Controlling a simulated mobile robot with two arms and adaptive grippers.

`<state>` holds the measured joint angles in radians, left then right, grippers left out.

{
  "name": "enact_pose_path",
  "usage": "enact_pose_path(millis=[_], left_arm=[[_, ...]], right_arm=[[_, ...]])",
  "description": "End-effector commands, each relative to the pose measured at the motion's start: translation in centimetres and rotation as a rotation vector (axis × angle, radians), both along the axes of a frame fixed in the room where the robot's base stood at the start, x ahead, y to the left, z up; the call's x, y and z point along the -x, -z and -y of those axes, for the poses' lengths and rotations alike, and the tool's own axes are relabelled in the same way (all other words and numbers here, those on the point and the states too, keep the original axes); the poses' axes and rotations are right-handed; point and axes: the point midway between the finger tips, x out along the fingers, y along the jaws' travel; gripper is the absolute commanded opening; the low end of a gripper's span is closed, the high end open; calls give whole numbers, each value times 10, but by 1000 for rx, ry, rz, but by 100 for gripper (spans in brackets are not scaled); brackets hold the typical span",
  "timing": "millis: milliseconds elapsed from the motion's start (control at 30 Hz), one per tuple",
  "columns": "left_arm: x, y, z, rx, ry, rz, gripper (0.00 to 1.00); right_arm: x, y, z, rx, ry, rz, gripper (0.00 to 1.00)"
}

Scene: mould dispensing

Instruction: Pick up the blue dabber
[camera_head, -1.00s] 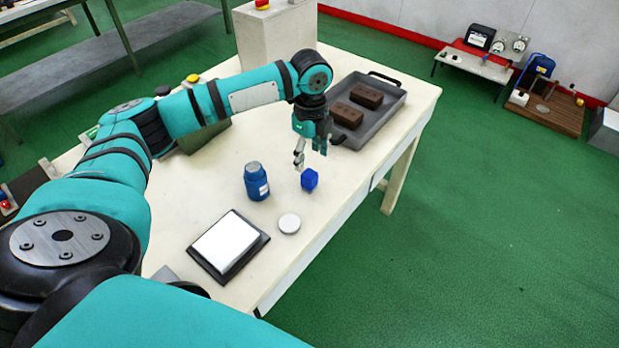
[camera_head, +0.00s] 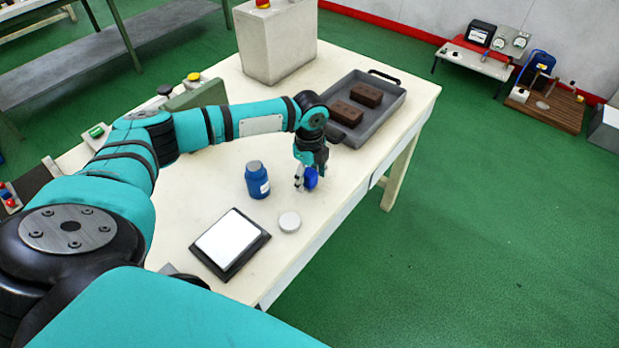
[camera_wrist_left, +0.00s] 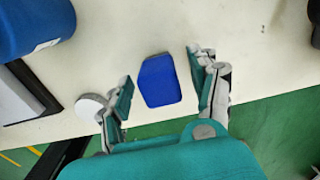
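The blue dabber (camera_head: 311,178) is a small blue block on the cream table, near its front edge. In the left wrist view the dabber (camera_wrist_left: 159,80) lies between the two spread fingers of my left gripper (camera_wrist_left: 166,88), with a gap on each side. In the head view my left gripper (camera_head: 305,182) is down around the dabber, its fingers partly covering it. The left gripper is open. My right gripper shows in neither view.
A blue bottle (camera_head: 257,180) stands left of the dabber. A white round disc (camera_head: 289,222) and a black-framed white pad (camera_head: 262,238) lie nearer. A grey tray (camera_head: 376,122) with two brown blocks (camera_head: 366,95) sits behind right. A grey box (camera_head: 275,45) stands at the back.

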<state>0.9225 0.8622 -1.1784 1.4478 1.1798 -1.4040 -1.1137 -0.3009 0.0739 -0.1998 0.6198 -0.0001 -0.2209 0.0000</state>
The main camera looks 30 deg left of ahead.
Motion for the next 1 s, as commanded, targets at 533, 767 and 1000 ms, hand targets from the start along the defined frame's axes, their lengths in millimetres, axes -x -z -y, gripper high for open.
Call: enact_pose_path(millis=[533,767,1000], left_arm=[[0,-1,0,0,0,0,2],[0,-3,0,0,-1,1,2],[-1,-26,0,0,0,4,2]], right_arm=[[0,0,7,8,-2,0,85],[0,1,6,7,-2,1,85],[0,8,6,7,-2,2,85]])
